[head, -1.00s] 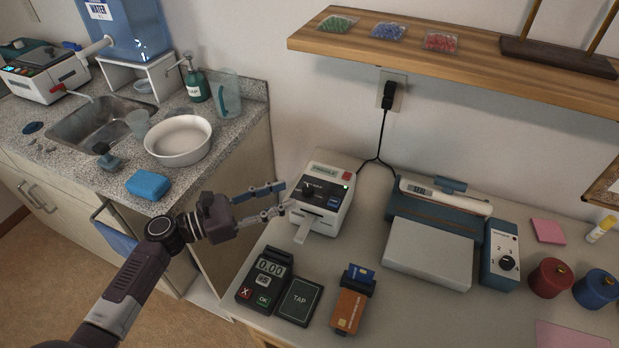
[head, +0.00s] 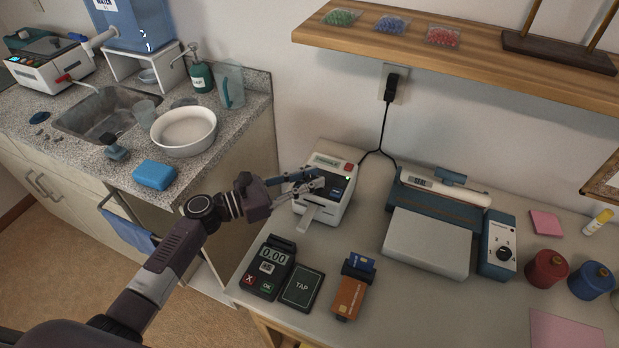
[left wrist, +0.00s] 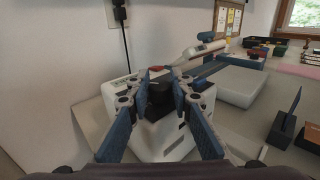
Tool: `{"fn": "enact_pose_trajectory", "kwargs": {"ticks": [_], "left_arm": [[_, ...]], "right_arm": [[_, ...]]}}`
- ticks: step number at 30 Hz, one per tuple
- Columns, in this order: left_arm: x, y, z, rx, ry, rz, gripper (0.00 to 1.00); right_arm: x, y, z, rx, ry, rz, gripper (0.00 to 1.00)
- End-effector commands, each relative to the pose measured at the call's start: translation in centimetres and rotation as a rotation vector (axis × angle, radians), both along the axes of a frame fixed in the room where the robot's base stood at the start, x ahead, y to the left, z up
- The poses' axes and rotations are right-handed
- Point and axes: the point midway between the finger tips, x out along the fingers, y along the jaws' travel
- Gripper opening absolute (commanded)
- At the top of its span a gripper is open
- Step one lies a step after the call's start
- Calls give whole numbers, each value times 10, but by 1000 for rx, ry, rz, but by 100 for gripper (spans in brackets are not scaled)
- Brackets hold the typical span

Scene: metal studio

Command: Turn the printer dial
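The printer (head: 337,211) is a small white box with a dark control panel, a red button and a paper strip at its front. It stands at the left of the worktable. My left gripper (head: 321,179) is over its top. In the left wrist view, the black dial (left wrist: 158,97) lies between the two blue fingertips (left wrist: 159,82), close to both. I cannot tell whether they touch it. In the head view the fingers cover most of the dial. The printer body (left wrist: 176,140) shows below the fingers. My right gripper is not in view.
A card terminal (head: 269,265), a tap pad (head: 301,287) and an orange card reader (head: 348,297) sit in front of the printer. A sealer (head: 428,240) stands to the right. A black power plug (head: 391,87) and cord are behind. A wooden shelf (head: 480,64) hangs above.

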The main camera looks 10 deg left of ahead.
Motion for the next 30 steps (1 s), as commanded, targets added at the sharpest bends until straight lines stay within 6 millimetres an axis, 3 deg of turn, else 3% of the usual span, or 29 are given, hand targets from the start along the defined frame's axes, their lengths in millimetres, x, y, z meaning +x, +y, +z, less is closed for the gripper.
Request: {"fn": "enact_pose_trajectory", "kwargs": {"ticks": [5, 17, 30], "left_arm": [[0, 0, 0, 0, 0, 0, 0], [-1, -1, 3, -3, 2, 73, 0], [-2, -2, 1, -5, 4, 396, 0]], "right_arm": [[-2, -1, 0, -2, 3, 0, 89], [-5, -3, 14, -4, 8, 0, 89], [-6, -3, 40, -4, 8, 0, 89]]}}
